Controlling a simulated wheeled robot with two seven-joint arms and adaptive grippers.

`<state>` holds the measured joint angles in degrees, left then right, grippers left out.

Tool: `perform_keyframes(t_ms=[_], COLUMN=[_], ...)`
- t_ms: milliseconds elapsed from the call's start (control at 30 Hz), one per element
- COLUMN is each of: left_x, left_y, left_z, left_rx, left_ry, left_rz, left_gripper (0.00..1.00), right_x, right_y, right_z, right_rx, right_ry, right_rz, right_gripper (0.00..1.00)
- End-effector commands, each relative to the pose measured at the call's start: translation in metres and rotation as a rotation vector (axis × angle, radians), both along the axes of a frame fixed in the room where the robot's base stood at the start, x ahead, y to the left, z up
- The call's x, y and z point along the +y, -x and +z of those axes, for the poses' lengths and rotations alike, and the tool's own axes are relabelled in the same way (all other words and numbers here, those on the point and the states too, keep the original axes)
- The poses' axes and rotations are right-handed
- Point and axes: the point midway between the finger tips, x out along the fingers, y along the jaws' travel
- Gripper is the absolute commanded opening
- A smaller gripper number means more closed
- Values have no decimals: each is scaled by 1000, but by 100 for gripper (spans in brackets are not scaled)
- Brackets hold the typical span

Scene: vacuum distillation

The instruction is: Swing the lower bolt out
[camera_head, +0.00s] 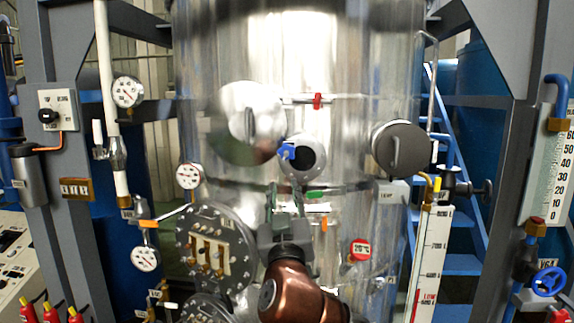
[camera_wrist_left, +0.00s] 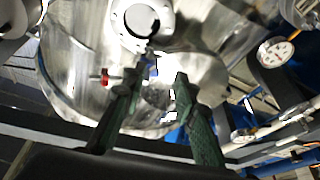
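A round flanged port (camera_head: 303,157) sits on the front of the shiny steel vessel (camera_head: 300,60). A blue-ended fitting (camera_head: 287,151) is at its left edge, and a red-handled one (camera_head: 317,101) sits on a thin bar above. I cannot tell for sure which part is the lower bolt. My left gripper (camera_head: 285,190) is below the port, fingers pointing up, open and empty. In the left wrist view its two green fingers (camera_wrist_left: 158,78) stand apart, with the blue fitting (camera_wrist_left: 152,68) beyond the gap and the red one (camera_wrist_left: 104,77) to the left. My right gripper is out of view.
A round cover (camera_head: 248,122) stands left of the port, and a dark round one (camera_head: 400,150) right. A bolted sight-glass flange (camera_head: 215,248) is left of my arm. Gauges (camera_head: 127,91) and pipes line the left. A level scale (camera_head: 430,255) stands at right.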

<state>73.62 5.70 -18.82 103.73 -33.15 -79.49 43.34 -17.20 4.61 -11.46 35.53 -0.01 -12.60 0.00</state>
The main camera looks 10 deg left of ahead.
Motion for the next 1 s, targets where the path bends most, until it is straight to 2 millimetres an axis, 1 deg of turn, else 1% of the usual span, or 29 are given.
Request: perform_keyframes(t_ms=[33,100,200,267,500,633,800,1000], left_x=[-6,-9,-11,-10,-3,-2,-1,0], left_y=[7,13,12,6,-28,-44,-55,-56], left_z=[15,27,35,38,54,59,62,61], left_rx=[-26,-48,-58,-58,-57,-56,-57,-57], left_ry=[4,7,9,9,8,7,8,9], left_rz=[-2,-3,-3,-2,0,-2,-4,-4], left_gripper=[27,27,27,27,27,27,27,27], right_x=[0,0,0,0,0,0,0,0], right_y=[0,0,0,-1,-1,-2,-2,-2], right_z=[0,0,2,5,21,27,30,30], right_rx=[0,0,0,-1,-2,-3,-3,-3], right_ry=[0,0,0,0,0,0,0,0], right_rz=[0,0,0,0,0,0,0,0], right_gripper=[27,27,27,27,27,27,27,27])
